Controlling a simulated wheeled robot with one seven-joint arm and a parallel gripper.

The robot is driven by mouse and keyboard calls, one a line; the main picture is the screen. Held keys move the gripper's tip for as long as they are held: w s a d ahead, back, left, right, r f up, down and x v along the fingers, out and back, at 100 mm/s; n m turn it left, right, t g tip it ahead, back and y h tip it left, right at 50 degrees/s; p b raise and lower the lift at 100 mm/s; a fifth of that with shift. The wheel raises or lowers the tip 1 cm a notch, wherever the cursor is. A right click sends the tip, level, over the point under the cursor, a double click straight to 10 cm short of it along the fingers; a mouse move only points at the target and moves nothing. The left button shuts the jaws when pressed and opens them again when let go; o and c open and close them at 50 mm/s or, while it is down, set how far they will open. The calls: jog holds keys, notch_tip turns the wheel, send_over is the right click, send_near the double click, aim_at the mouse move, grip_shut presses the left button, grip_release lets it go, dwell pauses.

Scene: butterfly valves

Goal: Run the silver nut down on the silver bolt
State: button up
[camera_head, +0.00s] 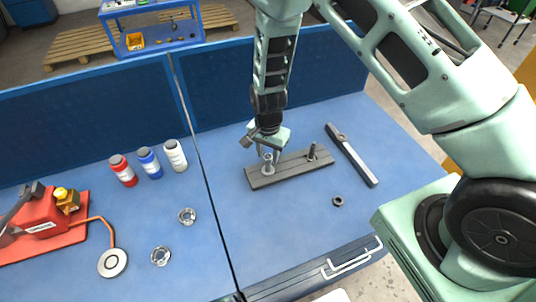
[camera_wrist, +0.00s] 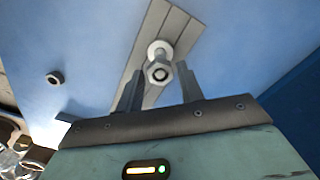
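The silver bolt (camera_head: 267,168) stands upright near the left end of a dark grey bar plate (camera_head: 290,168) on the blue table. In the wrist view, a silver hex nut (camera_wrist: 158,73) sits around the bolt near its tip, with a round pale flange or washer (camera_wrist: 158,48) beyond it. My gripper (camera_head: 271,153) is directly above the bolt, pointing down. Its two fingers are apart, on either side of the nut in the wrist view, with visible gaps. I cannot tell whether the fingertips are level with the nut.
A dark bolt (camera_head: 312,151) stands toward the plate's right end. A dark nut (camera_head: 338,201) lies loose in front of it. A long grey bar (camera_head: 351,155) lies at right. Bottles (camera_head: 149,162), metal rings (camera_head: 187,216) and a red device (camera_head: 40,225) are at left.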

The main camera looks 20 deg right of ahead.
jog(key=c, duration=0.8)
jog(key=m+p, duration=0.1)
jog(key=m, duration=0.4)
jog(key=shift+r, duration=0.15)
jog(key=m+p, duration=0.3)
jog(key=m, duration=0.3)
jog(key=shift+r+m, duration=0.1)
jog(key=shift+m, duration=0.3)
jog(key=m+p, duration=0.3)
jog(key=m, duration=0.6)
jog(key=shift+f, duration=0.25)
jog(key=m, duration=0.3)
jog(key=o, duration=0.8)
